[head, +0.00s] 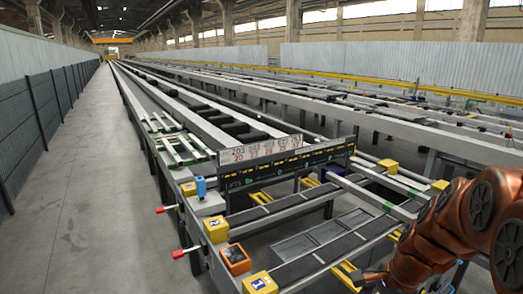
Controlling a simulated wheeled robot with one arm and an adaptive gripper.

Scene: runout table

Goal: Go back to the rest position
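My orange-brown arm (440,235) is folded at the lower right of the head view, in front of the runout table. A small dark part at its lower left end looks like my gripper (366,276). It is close to the table's yellow-marked bars, and I cannot tell how far above them it is. Its fingers are too small and dark to show whether they are open or shut, and I see nothing clearly held.
The long runout table (205,125) runs away from me. At its near end are yellow blocks (261,283), an orange box (235,259), a blue part (201,186), red-tipped levers (179,254) and a number board (262,150). A clear grey aisle (85,190) lies left, beside a dark fence (45,110).

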